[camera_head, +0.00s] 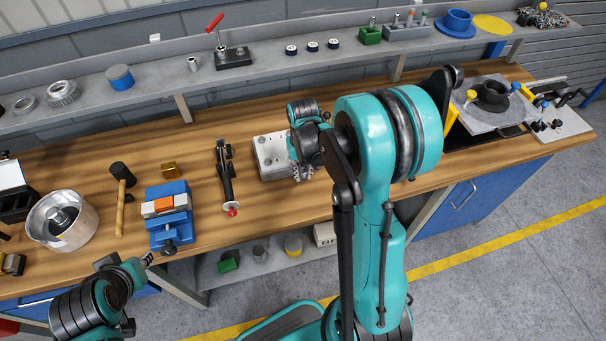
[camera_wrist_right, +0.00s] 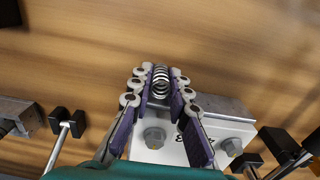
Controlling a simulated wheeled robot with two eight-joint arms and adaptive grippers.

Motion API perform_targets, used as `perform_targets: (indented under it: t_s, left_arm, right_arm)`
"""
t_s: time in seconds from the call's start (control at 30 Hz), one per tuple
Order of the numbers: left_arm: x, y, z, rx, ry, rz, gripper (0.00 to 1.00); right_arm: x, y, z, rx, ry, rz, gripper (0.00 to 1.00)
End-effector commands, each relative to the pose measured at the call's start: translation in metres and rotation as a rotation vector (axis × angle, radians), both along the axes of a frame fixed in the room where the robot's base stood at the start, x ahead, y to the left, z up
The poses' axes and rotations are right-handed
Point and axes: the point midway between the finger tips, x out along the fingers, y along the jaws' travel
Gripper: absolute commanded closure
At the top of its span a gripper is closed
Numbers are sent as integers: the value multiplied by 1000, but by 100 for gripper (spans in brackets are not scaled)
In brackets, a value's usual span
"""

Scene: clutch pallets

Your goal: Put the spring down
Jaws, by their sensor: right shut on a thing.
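A dark coiled spring (camera_wrist_right: 160,82) sits between the two fingertips of my right gripper (camera_wrist_right: 160,84), which is shut on it. In the right wrist view a pale block with bolts (camera_wrist_right: 165,145) lies beneath the fingers, and bare wood shows beyond the spring. In the head view my right gripper (camera_head: 301,168) is over the right side of the same grey block (camera_head: 268,157), and the spring is hidden there by the arm. My left arm comes in at the lower left; its gripper (camera_head: 146,259) is small at the bench's front edge, and its jaws are unclear.
A black clamp with a red tip (camera_head: 226,178) lies left of the block. A grey plate with a black ring (camera_head: 492,118) is at the right.

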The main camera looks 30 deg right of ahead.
Motion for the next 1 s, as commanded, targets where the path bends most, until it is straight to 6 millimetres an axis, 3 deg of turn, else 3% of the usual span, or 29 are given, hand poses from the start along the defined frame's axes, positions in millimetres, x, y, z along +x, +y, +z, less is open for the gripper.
perform_targets:
  t_s: [0.33,0.57,1.0]
  left_arm:
    - [0,0,3,0,0,0,74]
    - [0,0,17,0,0,0,74]
    - [0,0,40,0,0,0,74]
  right_arm:
    - [0,0,8,0,0,0,100]
    - [0,0,44,0,0,0,100]
    - [-92,-27,99,0,0,-3,100]
